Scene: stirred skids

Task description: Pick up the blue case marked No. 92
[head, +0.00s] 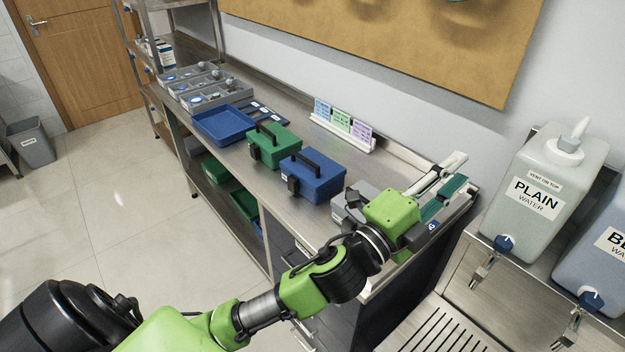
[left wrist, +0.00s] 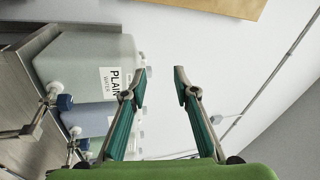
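A blue case (head: 322,184) with a dark handle and latch stands upright on the steel counter (head: 228,163) in the head view. No number on it can be read from here. My left gripper (head: 458,170) is to the right of the case, past the counter's right part, and points away from it toward the wall. In the left wrist view my left gripper (left wrist: 157,84) has its two fingers spread apart with nothing between them. My right gripper is not in view.
A green case (head: 274,146) stands left of the blue one. A grey case (head: 350,207) is partly hidden by my left arm. Colored cards (head: 342,124) stand behind. A blue tray (head: 223,126) lies farther left. Large water containers (head: 545,165) stand at the right.

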